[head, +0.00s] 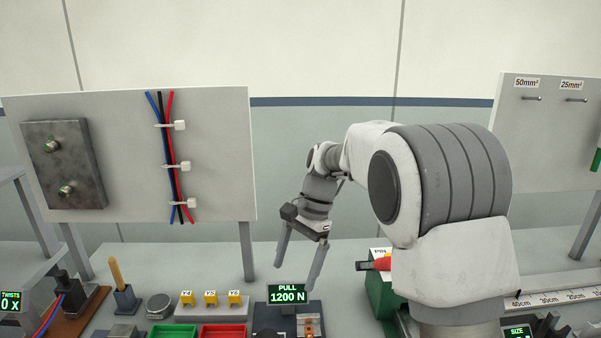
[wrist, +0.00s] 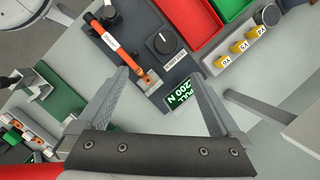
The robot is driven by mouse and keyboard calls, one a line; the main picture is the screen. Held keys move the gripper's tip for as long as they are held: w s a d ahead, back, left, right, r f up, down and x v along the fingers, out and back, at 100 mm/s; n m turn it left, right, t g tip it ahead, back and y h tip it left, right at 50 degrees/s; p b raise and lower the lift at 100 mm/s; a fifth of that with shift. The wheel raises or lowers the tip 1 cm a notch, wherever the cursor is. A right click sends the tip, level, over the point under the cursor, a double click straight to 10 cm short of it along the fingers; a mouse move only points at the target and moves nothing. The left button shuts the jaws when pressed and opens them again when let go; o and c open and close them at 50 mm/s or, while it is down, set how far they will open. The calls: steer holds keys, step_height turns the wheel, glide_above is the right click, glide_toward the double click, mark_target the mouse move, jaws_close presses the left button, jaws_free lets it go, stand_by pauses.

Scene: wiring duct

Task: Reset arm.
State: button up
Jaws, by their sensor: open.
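My gripper (head: 300,265) hangs in the air above the workbench, fingers pointing down, in the middle of the head view. Its two fingers are spread wide and hold nothing. In the wrist view the open fingers (wrist: 158,82) stand on either side of the pull tester (wrist: 188,68), which lies below them. The tester's display (head: 287,294) reads PULL 1200 N. A red cable piece (wrist: 106,36) with a copper lug (wrist: 147,80) lies at the tester. My arm reaches in from the right of the head view and hides part of the bench.
Green (head: 172,331) and red (head: 222,331) trays and several yellow tagged blocks (head: 210,298) stand left of the tester. A panel (head: 220,155) with tied cables rises at the back left. A green box (head: 380,292) stands right of my gripper. Open air surrounds the gripper.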

steer(key=s+d+r+n+t, duration=0.2)
steer(key=s+d+r, duration=0.3)
steer(key=s+r, duration=0.15)
steer(key=s+d+r+n+t+h, duration=0.1)
steer(key=s+d+n+t, duration=0.2)
steer(key=s, duration=0.6)
steer(key=s+d+n+t+h, duration=0.2)
steer(key=s+d+n, duration=0.1)
steer(key=s+d, duration=0.4)
steer(key=shift+s+d+r+n+t, duration=0.3)
steer(key=shift+s+r+t, duration=0.1)
steer(key=shift+s, duration=0.6)
